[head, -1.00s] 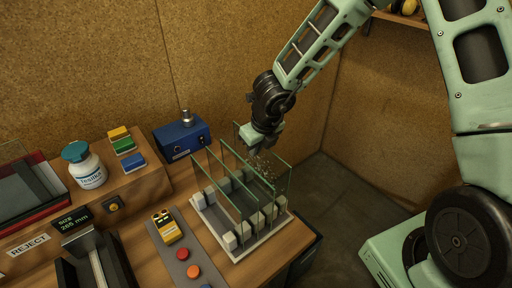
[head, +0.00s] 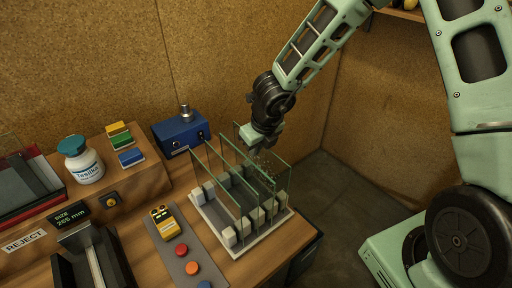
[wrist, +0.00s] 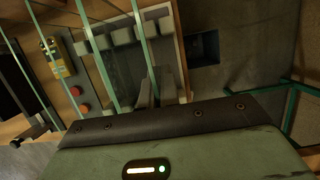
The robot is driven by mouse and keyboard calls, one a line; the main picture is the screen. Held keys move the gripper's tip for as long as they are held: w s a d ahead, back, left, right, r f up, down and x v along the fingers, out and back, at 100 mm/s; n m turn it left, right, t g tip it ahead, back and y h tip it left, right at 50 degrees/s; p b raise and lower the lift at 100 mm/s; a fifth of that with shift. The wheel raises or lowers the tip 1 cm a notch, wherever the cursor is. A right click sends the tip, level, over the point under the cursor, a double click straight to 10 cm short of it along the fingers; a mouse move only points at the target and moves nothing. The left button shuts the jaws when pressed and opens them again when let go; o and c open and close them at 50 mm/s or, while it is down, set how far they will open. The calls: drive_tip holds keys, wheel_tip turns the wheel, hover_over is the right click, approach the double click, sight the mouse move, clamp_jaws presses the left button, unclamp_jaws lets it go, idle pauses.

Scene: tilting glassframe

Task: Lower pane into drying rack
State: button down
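The drying rack (head: 247,250) is a pale tray with rows of grey blocks on the wooden bench. Several clear panes with green edges stand upright in or over it. My gripper (head: 257,150) is at the back right of the rack, pointing down. Its fingers (wrist: 152,92) look closed on the edge of the rearmost glass pane (head: 280,168), whose face shows dark specks. In the wrist view, the rack (wrist: 182,62) lies below the fingers. I cannot tell whether the pane's lower edge touches the slots.
A blue box with a metal knob (head: 180,136) stands behind the rack. A control strip with red and orange buttons (head: 182,250) and a yellow device (head: 163,223) lies left. A white bottle (head: 84,165) stands farther left. The bench ends just right of the rack.

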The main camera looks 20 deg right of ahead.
drive_tip(key=shift+f+b, duration=0.65)
drive_tip(key=shift+f, duration=0.15)
drive_tip(key=c, duration=1.6)
unclamp_jaws()
drive_tip(key=shift+o, duration=0.2)
drive_tip(key=p+v, duration=0.6)
drive_tip(key=v, duration=1.1)
drive_tip(key=shift+r, duration=0.2)
